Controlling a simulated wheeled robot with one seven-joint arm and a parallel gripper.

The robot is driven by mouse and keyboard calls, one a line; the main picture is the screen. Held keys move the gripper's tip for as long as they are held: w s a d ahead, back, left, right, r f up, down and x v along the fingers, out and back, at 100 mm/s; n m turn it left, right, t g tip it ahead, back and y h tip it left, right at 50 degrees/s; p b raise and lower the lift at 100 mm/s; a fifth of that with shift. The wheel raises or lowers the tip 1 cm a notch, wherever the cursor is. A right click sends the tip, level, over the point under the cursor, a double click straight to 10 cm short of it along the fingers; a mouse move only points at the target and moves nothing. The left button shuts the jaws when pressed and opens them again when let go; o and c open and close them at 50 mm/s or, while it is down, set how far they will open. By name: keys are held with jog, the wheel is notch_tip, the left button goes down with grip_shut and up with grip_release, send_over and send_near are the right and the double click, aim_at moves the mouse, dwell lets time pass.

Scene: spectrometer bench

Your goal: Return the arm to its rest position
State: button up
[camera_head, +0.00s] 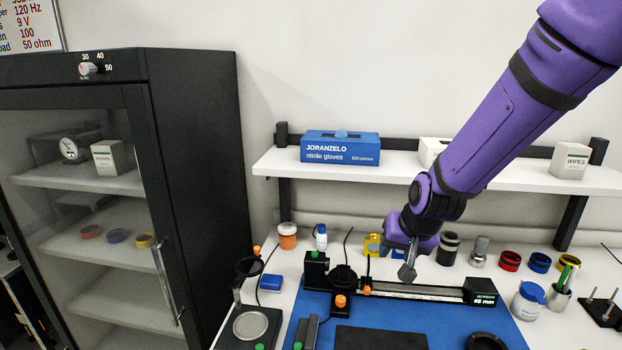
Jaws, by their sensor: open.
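My purple arm reaches in from the upper right of the head view. My gripper (407,274) hangs at its end, pointing down, above the back part of the blue mat (310,303). The gripper appears apart from the rail, but the exact height is hard to tell.
A dark glass-door cabinet (195,170) stands at left. A white wall shelf (290,165) with a blue glove box (340,147) runs behind my arm. Bottles, coloured rings and a white jar (528,302) crowd the bench at right. A round-plate stand (250,324) is at front left.

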jog(key=s+d+r+n, duration=0.1)
jog(key=s+d+r, duration=0.4)
jog(key=s+r, duration=0.4)
jog(key=s+d+r+n+h, duration=0.1)
jog(key=s+d+r, duration=0.4)
jog(key=s+r, duration=0.5)
jog(key=s, duration=0.4)
jog(key=shift+s+h, duration=0.3)
jog(key=shift+s, duration=0.05)
jog(key=shift+d+r, duration=0.1)
dwell(0.8)
